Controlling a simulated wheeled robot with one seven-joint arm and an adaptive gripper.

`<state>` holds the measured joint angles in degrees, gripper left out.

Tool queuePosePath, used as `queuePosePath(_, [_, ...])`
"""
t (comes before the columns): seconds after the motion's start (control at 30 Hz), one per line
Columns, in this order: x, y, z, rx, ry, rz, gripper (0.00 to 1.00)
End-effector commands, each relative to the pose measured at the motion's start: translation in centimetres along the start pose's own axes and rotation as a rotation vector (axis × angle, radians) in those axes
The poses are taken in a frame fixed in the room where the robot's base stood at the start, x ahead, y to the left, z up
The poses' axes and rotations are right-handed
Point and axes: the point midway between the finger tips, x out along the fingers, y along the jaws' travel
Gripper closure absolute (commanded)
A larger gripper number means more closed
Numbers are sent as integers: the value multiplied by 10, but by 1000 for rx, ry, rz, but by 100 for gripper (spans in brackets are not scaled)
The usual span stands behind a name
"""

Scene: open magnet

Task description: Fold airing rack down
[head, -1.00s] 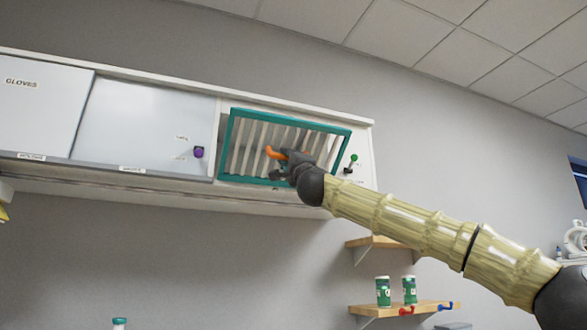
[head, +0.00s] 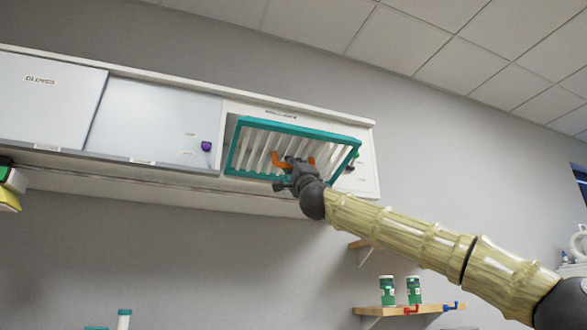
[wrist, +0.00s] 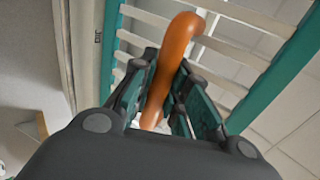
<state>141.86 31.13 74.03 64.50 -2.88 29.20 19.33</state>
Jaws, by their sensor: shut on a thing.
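The airing rack (head: 238,150) is a teal frame with white slats, set in the right bay of the white wall cabinet. It is tilted, its top edge leaning out from the cabinet. An orange handle (head: 279,160) sits on the rack. My gripper (head: 298,166) is at the handle in front of the slats. In the wrist view the orange handle (wrist: 174,60) runs between the two dark fingers of my gripper (wrist: 165,100), which are shut on it. The teal frame (wrist: 285,70) and slats show behind it.
A closed white panel with a purple knob (head: 206,146) is left of the rack. A wooden shelf (head: 372,311) with green-and-white cans (head: 387,291) and red and blue hooks is below right. The wall directly below the cabinet is largely clear.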

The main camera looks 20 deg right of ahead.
Motion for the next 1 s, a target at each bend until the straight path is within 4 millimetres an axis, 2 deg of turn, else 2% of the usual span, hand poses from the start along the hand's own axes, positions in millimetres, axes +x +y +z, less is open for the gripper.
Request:
queuePosePath(0.2, [-13, 15, 1, 0, -1, -2, 100])
queuePosePath(0.43, [-18, 25, 1, 2, -2, -1, 100])
queuePosePath(1.0, [-20, 30, 1, 2, -1, -1, 100])
